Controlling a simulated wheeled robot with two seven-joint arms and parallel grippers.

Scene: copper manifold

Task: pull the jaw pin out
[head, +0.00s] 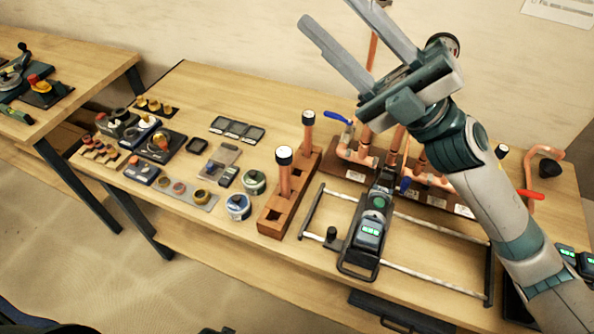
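The press tool (370,222), dark with a green button and a lit display, lies on the table at centre right. Its narrow jaw end (386,180) points at the copper manifold (400,160). I cannot make out the jaw pin at this size. My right gripper (328,14) is raised above the back of the table, up and left of its arm. Its two long grey fingers are apart with nothing between them. It is well away from the tool, and my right forearm covers part of the manifold's right side. My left gripper is not in view.
A metal rail frame (432,282) surrounds the tool, with a black knob (332,234) at its left. A wooden block (272,214) holds capped copper pipes. Tape rolls (238,206), trays and small fittings fill the left. Bare tabletop shows at front centre.

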